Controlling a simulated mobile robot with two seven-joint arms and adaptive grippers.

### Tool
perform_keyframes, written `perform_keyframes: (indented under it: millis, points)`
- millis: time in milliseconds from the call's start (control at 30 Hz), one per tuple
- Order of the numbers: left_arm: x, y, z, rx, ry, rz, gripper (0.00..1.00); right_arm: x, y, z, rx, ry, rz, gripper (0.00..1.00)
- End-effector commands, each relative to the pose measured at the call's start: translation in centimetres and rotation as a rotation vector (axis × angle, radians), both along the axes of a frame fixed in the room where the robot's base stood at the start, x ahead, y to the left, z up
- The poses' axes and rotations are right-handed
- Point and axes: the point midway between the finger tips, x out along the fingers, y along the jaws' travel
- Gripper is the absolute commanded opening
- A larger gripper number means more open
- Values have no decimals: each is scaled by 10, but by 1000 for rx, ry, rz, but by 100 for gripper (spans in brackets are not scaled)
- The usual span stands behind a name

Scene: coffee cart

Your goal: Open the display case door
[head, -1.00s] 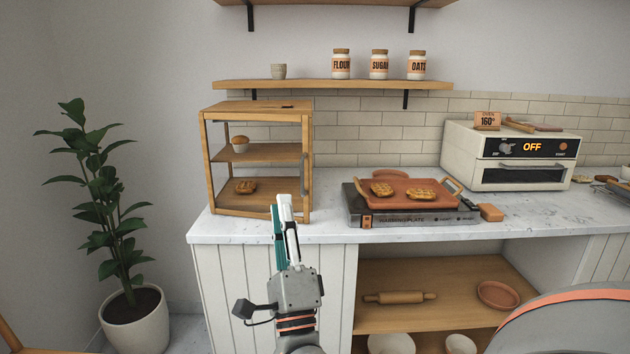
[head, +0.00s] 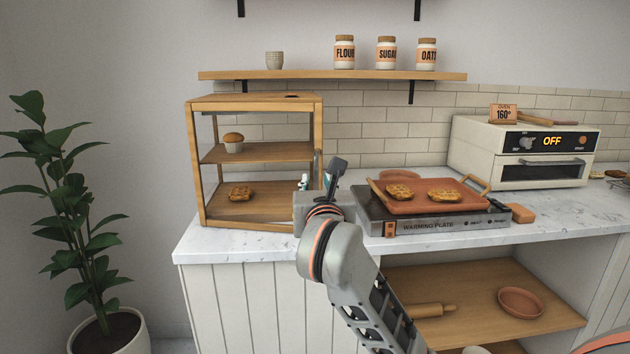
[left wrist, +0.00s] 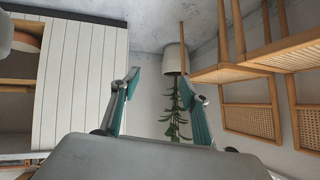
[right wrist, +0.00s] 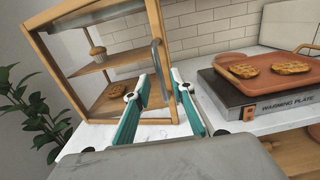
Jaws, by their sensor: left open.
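The wooden display case (head: 255,99) stands at the left end of the counter, and its front door looks closed. The grey vertical door handle (right wrist: 161,70) is at the door's right edge in the right wrist view. My right gripper (right wrist: 160,80) is open, with a fingertip to each side of the handle in that view; I cannot tell how deep the handle sits between them. In the head view my right gripper (head: 304,182) is at the case's right front post, mostly hidden by its wrist. My left gripper (left wrist: 164,82) is open and empty, away from the case.
Inside the case are a muffin (head: 233,142) and a waffle (head: 240,193). The warming plate (head: 430,222) with a tray (head: 425,206) of waffles stands right of the case. A potted plant (head: 85,230) stands left of the counter. Chairs (left wrist: 250,75) show in the left wrist view.

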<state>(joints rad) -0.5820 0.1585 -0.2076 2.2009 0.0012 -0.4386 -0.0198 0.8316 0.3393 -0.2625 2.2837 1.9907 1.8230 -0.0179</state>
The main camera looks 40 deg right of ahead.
Motion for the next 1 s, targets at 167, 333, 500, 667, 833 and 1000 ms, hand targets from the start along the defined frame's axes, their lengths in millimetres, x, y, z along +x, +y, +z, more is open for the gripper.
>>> perform_keyframes:
  millis: [167, 333, 500, 667, 833, 1000]
  points:
    - [1, -3, -2, -8, -1, -2, 45, 22, -15, -4, -3, 5, -3, 24]
    - [11, -4, 6, -11, -24, -1, 45, 32, -22, -3, -1, 3, -2, 24]
    - [14, -4, 8, -10, -31, -4, 45, 34, -23, -1, -1, 1, -1, 24]
    - [13, -3, 7, -8, -28, -6, 45, 34, -23, -1, -1, 1, -1, 16]
    - [10, -3, 5, -8, -24, -7, 45, 34, -23, -1, -1, 1, -1, 0]
    - [10, -3, 6, -8, -23, -7, 45, 33, -22, 0, -1, 1, -1, 0]
